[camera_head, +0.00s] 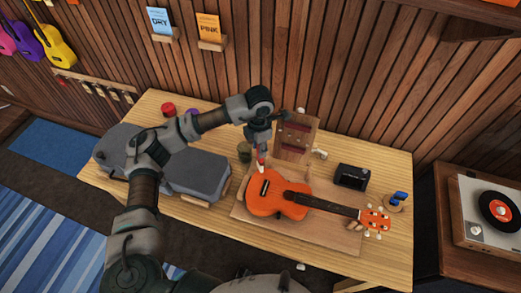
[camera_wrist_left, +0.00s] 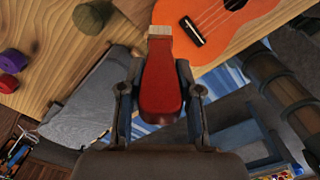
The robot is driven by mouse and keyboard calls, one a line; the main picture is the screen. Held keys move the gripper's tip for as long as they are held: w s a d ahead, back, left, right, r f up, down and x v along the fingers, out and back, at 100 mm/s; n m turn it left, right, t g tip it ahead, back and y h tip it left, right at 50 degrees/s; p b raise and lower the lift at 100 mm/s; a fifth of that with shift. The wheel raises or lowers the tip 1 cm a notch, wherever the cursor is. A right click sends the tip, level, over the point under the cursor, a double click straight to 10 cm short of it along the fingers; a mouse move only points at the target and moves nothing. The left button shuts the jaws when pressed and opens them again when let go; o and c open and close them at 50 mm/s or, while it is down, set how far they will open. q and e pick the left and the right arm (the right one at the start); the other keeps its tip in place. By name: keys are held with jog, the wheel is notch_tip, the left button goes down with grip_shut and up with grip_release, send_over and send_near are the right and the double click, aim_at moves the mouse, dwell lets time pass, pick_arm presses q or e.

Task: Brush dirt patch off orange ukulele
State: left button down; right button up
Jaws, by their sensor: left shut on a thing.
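The orange ukulele (camera_head: 278,200) lies face up on a wooden board on the workbench, its neck pointing right. Part of its body and its black bridge show in the wrist view (camera_wrist_left: 218,38). My left gripper (camera_head: 260,152) is above the left end of the ukulele body, shut on a brush with a red handle (camera_wrist_left: 161,85). The brush's pale bristle end (camera_wrist_left: 160,31) points at the ukulele body's edge; I cannot tell whether it touches. No dirt patch can be made out. My right gripper is not in view.
A grey case (camera_head: 200,172) lies left of the ukulele. A green jar (camera_head: 244,151), an upright wooden panel (camera_head: 297,137) and a black box (camera_head: 351,177) stand behind it. A small holder with blue items (camera_head: 397,200) stands right. The bench's front right is clear.

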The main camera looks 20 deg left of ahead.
pick_arm(q)
jog(key=shift+s+d+r+p, duration=0.1)
jog(key=shift+r+p, duration=0.1)
jog(key=shift+r, duration=0.3)
jog(key=shift+d+r+p, duration=0.1)
jog(key=shift+r+p, duration=0.05)
jog(key=shift+r, duration=0.35)
jog(key=shift+w+r+p, duration=0.2)
jog(key=shift+r+p, duration=0.4)
jog(key=shift+r, duration=0.4)
jog(key=shift+s+r, duration=0.1)
jog(key=shift+r, duration=0.25)
jog(key=shift+a, duration=0.15)
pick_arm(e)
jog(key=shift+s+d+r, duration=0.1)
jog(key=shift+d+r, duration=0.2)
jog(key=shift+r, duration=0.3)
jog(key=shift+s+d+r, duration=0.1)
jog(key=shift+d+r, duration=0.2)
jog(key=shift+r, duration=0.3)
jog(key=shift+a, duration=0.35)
